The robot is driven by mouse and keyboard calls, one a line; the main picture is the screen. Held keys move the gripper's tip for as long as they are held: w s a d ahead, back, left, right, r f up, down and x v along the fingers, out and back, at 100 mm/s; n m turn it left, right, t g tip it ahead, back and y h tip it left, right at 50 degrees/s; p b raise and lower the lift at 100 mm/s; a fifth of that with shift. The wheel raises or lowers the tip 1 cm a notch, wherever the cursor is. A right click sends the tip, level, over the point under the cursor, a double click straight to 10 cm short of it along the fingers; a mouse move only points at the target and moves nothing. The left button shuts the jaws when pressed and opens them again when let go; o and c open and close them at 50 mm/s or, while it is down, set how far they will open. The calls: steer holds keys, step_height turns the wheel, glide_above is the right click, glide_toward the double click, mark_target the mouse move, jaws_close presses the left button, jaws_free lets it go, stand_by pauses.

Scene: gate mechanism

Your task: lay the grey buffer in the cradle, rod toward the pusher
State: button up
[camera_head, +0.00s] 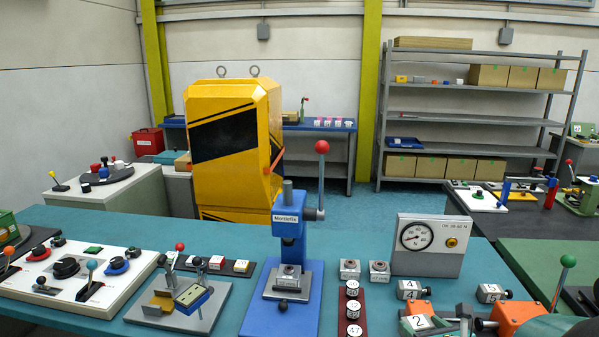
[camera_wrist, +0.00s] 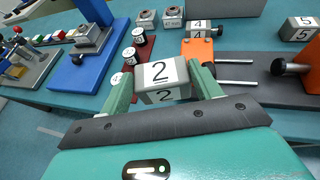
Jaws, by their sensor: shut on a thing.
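My gripper (camera_wrist: 165,82) is shut on a grey block marked 2 (camera_wrist: 164,73), held between its two green fingers; this may be the grey buffer. The block also shows at the lower edge of the head view (camera_head: 416,323). No rod shows on it. An orange fixture (camera_wrist: 198,50) with two bright rods lies just beyond the fingers, to the right, on a dark grey plate. I cannot tell for sure which part is the cradle or the pusher. On the left, a grey plate (camera_head: 150,318) carries a yellow block and a blue-edged piece.
A block marked 4 (camera_head: 412,289) and one marked 5 (camera_head: 492,292) stand near the gripper. A blue press (camera_head: 289,215), a dark red strip with numbered cylinders (camera_head: 353,287) and a gauge box (camera_head: 432,245) stand close by. Several control panels crowd the left.

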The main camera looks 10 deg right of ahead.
steer(key=w+a+f+n+y, duration=0.1)
steer(key=w+a, duration=0.3)
steer(key=a, duration=0.3)
steer(key=w+a+f+n+y, duration=0.1)
steer(key=w+a+y, duration=0.1)
steer(key=w+a, duration=0.2)
steer(key=w+a+f+n+y, duration=0.1)
steer(key=w+a, duration=0.4)
steer(key=a, duration=0.5)
steer(key=shift+f+n+g, duration=0.4)
steer(key=shift+s+r, duration=0.1)
steer(key=shift+s, duration=0.1)
steer(key=shift+w, duration=0.1)
